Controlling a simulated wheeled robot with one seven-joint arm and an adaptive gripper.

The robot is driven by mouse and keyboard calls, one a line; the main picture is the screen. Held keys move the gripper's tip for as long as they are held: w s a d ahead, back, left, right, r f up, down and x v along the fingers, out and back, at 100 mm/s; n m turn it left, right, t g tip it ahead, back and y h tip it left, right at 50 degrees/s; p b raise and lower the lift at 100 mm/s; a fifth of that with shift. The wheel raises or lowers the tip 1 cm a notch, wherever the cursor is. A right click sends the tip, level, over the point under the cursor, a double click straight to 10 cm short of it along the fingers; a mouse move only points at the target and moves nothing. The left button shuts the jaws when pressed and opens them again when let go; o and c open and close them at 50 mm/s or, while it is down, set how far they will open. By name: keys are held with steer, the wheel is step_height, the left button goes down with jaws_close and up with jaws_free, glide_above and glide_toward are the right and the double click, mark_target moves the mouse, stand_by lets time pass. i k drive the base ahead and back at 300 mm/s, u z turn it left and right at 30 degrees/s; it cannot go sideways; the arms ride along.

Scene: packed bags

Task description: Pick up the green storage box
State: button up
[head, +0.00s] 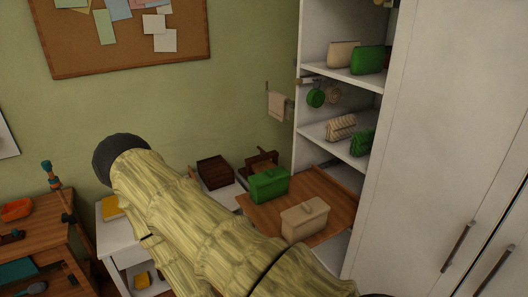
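A green box with a handle on top (270,186) stands upright on a brown wooden board (330,192) in front of the cabinet. It appears to be the green storage box. A beige box of similar shape (305,219) stands close in front of it, to the right. My arm crosses the lower middle of the picture, to the left of both boxes, and covers part of the area beside them. My gripper does not show, so I cannot see its fingers or whether it holds anything.
Beige and green bags stand on the cabinet's upper shelf (340,72) and lower shelf. A dark brown box (214,172) and another brown item (262,162) sit behind the green box. A wooden desk (40,245) is at left. Tall white cabinet doors (450,130) close off the right.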

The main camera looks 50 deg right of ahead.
mark_target(262, 195)
steer(key=u, duration=0.05)
steer(key=i, duration=1.6)
steer(key=z, duration=1)
